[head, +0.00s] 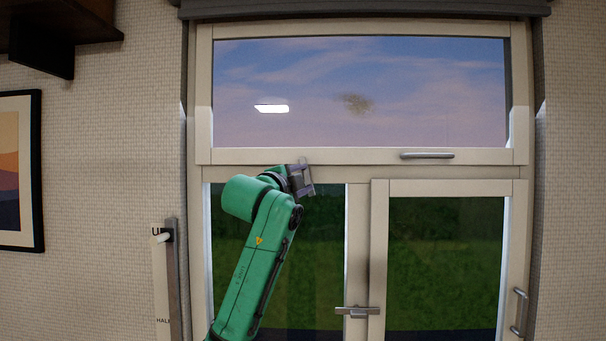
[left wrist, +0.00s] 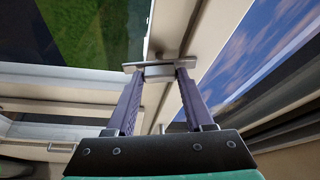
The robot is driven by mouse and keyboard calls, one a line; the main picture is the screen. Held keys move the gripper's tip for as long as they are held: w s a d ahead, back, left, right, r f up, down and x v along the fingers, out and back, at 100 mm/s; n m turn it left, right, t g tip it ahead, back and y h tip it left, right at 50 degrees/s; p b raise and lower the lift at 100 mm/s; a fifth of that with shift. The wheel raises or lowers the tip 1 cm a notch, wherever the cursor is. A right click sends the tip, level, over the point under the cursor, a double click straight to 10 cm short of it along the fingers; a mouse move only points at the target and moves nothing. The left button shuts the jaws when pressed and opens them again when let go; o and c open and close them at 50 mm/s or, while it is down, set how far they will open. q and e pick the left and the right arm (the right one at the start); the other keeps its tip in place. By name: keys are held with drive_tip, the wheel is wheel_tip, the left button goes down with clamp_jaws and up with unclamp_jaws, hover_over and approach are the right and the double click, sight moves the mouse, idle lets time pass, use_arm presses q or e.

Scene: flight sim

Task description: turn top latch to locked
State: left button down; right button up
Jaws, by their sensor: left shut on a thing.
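My left gripper (head: 302,180) is at the top of the left lower window pane, just under the rail of the upper pane. In the left wrist view its two fingers (left wrist: 159,74) are shut on a small metal latch (left wrist: 158,70). The latch has a block between the fingertips and a thin bar running crosswise past them. In the head view the gripper mostly hides this latch, so I cannot read its exact angle there. My right gripper is in neither view.
A second latch (head: 357,311) sits low on the middle window post. A bar handle (head: 427,155) is on the upper pane's lower rail, and another handle (head: 520,311) is at the right. A lever (head: 162,237) with a marked plate is on the left wall, near a picture (head: 37,170).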

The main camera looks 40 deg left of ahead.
use_arm(q)
drive_tip(key=shift+m+g+h+p, duration=0.3)
drive_tip(key=shift+m+g+p, duration=0.15)
drive_tip(key=shift+m, duration=1.05)
drive_tip(key=shift+c, duration=1.4)
unclamp_jaws()
drive_tip(key=shift+s+d+b, duration=0.1)
drive_tip(key=shift+s+b, duration=0.2)
drive_tip(key=b+v, duration=0.5)
drive_tip(key=v, duration=0.9)
drive_tip(key=shift+b, duration=0.35)
